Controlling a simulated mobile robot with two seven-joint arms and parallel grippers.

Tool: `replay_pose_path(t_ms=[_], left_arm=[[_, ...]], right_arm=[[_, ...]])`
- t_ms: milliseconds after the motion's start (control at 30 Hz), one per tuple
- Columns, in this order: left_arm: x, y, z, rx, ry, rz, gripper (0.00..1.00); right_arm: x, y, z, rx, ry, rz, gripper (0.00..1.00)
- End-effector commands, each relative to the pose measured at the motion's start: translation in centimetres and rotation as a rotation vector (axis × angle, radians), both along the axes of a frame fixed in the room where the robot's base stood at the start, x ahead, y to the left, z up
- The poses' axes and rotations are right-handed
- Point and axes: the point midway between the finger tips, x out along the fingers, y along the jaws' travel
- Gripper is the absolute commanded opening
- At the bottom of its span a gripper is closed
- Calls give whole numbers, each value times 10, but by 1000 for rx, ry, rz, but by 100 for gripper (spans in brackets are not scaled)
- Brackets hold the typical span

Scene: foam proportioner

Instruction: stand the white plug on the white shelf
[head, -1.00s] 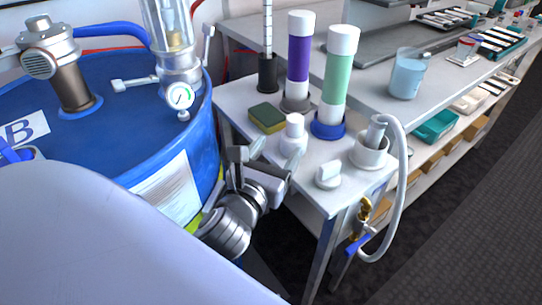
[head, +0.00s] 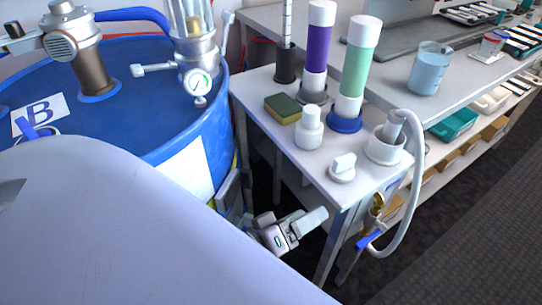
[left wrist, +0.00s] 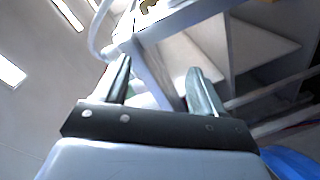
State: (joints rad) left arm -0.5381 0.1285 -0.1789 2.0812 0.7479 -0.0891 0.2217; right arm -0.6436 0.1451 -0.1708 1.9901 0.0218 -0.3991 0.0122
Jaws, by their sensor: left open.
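The white plug (head: 342,168), a round base with a flat raised grip, stands upright on the white shelf (head: 318,172) near its front corner. No gripper touches it. My left gripper (head: 294,222) is open, below the shelf top and beside its near left edge, apart from the plug. In the left wrist view its two fingers (left wrist: 158,78) are spread with nothing held between them. That view shows the shelf's edge and legs beyond the fingers, and I cannot make out the plug there. My right gripper is not in view.
A white bottle (head: 309,128), a green-yellow sponge (head: 283,108), purple (head: 318,50) and green (head: 357,70) cylinders and a white cup with a hose (head: 386,145) crowd the shelf. A blue drum (head: 150,120) stands left. A brass valve (head: 378,205) hangs at the front corner.

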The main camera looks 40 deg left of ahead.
Motion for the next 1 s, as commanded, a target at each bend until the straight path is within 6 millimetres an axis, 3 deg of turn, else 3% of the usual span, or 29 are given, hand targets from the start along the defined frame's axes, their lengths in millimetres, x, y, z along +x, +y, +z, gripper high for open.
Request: replay_pose_path(t_ms=[200, 400, 633, 1000], left_arm=[[-34, 2, -74, 517, 130, -148, 70], [-62, 17, -119, 853, 225, -256, 70], [-72, 26, -134, 976, 261, -297, 70], [-72, 26, -125, 975, 259, -295, 70]], right_arm=[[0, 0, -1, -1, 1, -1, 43], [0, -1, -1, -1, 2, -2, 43], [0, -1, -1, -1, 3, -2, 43], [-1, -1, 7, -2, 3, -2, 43]])
